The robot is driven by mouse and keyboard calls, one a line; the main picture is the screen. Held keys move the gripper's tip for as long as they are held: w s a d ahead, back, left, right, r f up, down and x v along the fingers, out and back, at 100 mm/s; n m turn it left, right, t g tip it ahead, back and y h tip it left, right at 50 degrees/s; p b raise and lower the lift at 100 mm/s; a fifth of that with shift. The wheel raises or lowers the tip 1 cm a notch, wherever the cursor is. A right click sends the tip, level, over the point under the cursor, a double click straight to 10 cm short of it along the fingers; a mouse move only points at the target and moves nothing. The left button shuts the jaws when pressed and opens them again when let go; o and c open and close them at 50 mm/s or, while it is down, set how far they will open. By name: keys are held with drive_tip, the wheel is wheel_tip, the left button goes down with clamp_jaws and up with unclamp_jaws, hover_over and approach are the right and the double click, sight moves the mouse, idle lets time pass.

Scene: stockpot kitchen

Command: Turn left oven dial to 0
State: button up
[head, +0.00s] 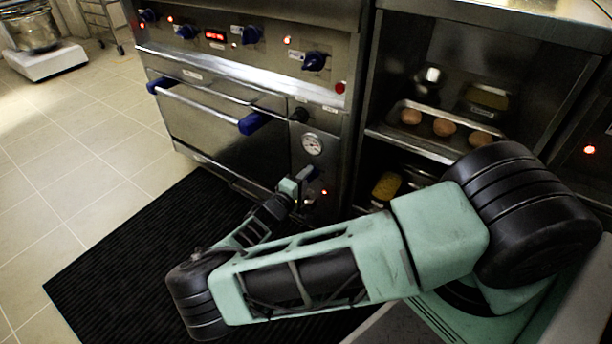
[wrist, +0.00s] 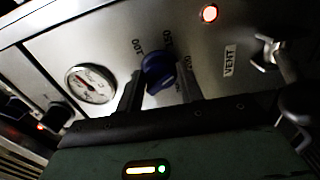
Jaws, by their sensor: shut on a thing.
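A blue oven dial (wrist: 158,70) stands on a steel panel in the wrist view, with printed numbers around it. The numbers are tilted and hard to read, so I cannot tell its exact setting. My gripper (wrist: 160,88) has one black finger on each side of the dial and is shut on it. In the head view my gripper (head: 299,184) is at the lower right part of the oven front, below the round gauge (head: 312,145). The dial is mostly hidden there by my gripper. The gauge (wrist: 92,84) is left of the dial in the wrist view.
A red light (wrist: 209,13), a VENT label (wrist: 230,60) and a metal fitting (wrist: 268,52) are right of the dial. The oven door handle (head: 205,108) is left of my gripper. A shelf tray (head: 425,146) with round buns is to the right. A black mat (head: 130,255) covers the floor.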

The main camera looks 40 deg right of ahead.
drive_tip(key=n+p, duration=0.1)
drive_tip(key=n, duration=0.2)
drive_tip(key=shift+n, duration=0.4)
drive_tip(key=n+p, duration=0.1)
drive_tip(key=n, duration=0.2)
drive_tip(key=shift+n, duration=0.3)
drive_tip(key=n, duration=1.9)
drive_tip(key=shift+w+n, duration=0.15)
drive_tip(key=shift+n, duration=1.75)
drive_tip(key=o, duration=1)
